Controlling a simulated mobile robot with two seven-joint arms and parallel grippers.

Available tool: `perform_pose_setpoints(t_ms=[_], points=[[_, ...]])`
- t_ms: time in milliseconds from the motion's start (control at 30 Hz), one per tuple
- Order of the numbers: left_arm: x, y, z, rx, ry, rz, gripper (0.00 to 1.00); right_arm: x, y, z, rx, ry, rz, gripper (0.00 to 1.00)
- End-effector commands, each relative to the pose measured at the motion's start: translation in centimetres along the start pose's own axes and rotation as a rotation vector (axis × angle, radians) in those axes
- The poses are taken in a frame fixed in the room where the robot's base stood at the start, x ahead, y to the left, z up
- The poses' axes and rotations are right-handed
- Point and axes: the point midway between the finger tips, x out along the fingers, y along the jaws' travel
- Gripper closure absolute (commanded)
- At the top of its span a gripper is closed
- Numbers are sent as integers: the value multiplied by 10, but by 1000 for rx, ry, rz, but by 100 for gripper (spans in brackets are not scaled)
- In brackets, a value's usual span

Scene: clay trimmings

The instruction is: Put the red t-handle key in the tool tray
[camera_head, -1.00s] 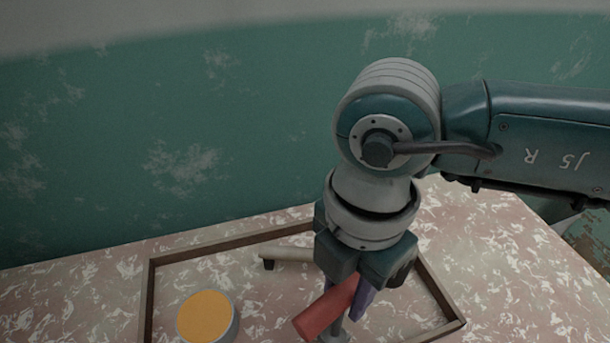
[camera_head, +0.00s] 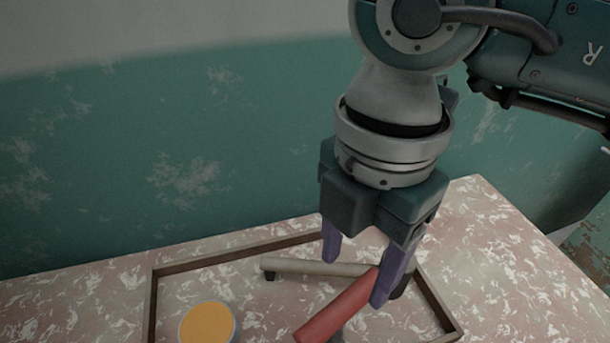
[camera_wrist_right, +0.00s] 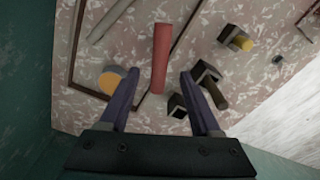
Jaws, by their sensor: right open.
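The red t-handle key shows as a red bar (camera_head: 335,310) at the bottom of the head view and upright in the right wrist view (camera_wrist_right: 161,50). A bit of grey shows under it; the rest is hidden. My right gripper (camera_head: 355,283) is open above the bar, one purple finger overlapping its upper end. In the wrist view the bar's near end lies between the open fingertips (camera_wrist_right: 160,76), with gaps at both sides. A low wooden frame (camera_head: 215,256) surrounds this area; I cannot tell whether it is the tool tray. My left gripper is out of view.
An orange-topped round container (camera_head: 207,322) stands inside the frame at left. A beige-handled tool (camera_head: 315,267) lies behind the bar. The wrist view shows dark blocks (camera_wrist_right: 206,71) and a yellow-ended piece (camera_wrist_right: 240,41) at right.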

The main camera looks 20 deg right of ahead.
Motion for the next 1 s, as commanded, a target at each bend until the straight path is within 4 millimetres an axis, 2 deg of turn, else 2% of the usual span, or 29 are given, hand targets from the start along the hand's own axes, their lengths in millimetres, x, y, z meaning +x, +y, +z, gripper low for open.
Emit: perform_pose_setpoints(t_ms=[100,200,367,433,467,533,567,600,667,700,767,800,867,900,933,967,1000], points=[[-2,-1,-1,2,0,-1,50,-22,1,0,-2,-1,3,36],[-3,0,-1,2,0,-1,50,-34,1,0,0,0,2,36],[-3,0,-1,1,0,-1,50,-40,0,0,-2,1,0,36],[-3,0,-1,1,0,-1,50,-40,1,-9,-20,36,9,36],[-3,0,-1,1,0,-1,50,-39,1,-17,-39,71,18,36],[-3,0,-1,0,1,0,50,-40,4,-51,-110,212,64,36],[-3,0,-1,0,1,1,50,-43,6,-72,-149,300,97,36],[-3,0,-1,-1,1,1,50,-51,8,-104,-205,442,159,36],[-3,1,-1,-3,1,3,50,-79,14,-155,-276,691,294,36],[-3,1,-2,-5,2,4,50,-108,18,-184,-299,861,410,36],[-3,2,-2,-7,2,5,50,-158,28,-210,-284,1093,612,36],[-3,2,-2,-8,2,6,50,-193,36,-216,-238,1224,757,36],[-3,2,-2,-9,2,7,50,-242,51,-205,-115,1373,981,36],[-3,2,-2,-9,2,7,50,-269,61,-186,2,1439,1127,36],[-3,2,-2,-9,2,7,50,-284,68,-168,108,1468,1230,36],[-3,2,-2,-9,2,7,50,-295,75,-146,224,1480,1327,36],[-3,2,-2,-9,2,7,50,-302,83,-113,397,1469,1436,36]])
